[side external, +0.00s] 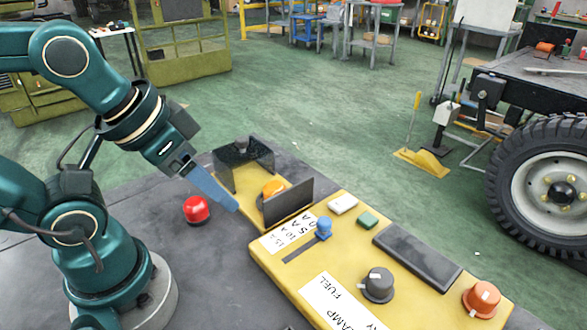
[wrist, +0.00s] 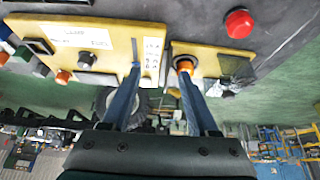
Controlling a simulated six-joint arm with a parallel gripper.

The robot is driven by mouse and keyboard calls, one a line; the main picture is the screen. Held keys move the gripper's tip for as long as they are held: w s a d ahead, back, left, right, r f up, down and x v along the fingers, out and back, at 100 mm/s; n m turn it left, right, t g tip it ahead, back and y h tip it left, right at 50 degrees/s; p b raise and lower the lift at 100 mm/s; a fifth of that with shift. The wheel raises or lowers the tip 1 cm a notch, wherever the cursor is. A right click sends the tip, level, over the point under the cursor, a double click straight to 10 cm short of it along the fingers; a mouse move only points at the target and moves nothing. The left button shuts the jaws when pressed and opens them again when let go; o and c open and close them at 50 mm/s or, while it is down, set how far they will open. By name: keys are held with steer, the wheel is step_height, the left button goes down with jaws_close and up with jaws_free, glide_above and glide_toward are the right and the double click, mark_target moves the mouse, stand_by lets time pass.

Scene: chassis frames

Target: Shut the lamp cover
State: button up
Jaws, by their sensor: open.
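The orange lamp (side external: 273,187) sits on the far end of the yellow panel; it also shows in the wrist view (wrist: 184,65). A dark plate (side external: 288,204) stands upright close beside the lamp, on its right. A dark cover-like piece (side external: 243,158) with a small knob on top stands raised behind the lamp; I cannot tell for certain which dark part is the lamp cover. My gripper (side external: 236,208) points down towards the panel, left of the lamp. In the wrist view its two blue fingers (wrist: 160,70) are apart, with nothing seen held between them.
A red button (side external: 196,209) is on the dark table left of the panel. The yellow panel (side external: 268,266) carries a blue slider knob (side external: 323,228), a grey dial (side external: 378,285), an orange knob (side external: 482,298) and a dark bar (side external: 417,259). A wheeled chassis (side external: 545,88) stands beyond, at right.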

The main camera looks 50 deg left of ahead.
steer(key=shift+s+n, duration=0.15)
steer(key=shift+n, duration=0.15)
steer(key=c, duration=0.5)
steer(key=w+a+r+n, duration=0.1)
steer(key=r, duration=0.1)
steer(key=w+a+r+n+y, duration=0.1)
steer(key=w+r+n, duration=0.1)
steer(key=w+a+r+n, duration=0.1)
steer(key=w+r, duration=0.1)
steer(key=shift+w+a+r+n, duration=0.1)
steer(key=shift+a+r+n, duration=0.15)
steer(key=shift+r+n, duration=0.15)
jaws_close()
steer(key=r+n+g+y, duration=0.1)
steer(key=n+g+y, duration=0.2)
steer(key=n, duration=0.5)
glide_above(243, 157)
steer(key=shift+n+g, duration=0.7)
steer(key=shift+g, duration=0.1)
steer(key=x, duration=1.4)
steer(key=shift+w+a+f, duration=0.15)
steer(key=shift+w+a, duration=0.15)
steer(key=shift+a, duration=0.05)
steer(key=shift+s+d, duration=0.2)
steer(key=shift+d, duration=0.55)
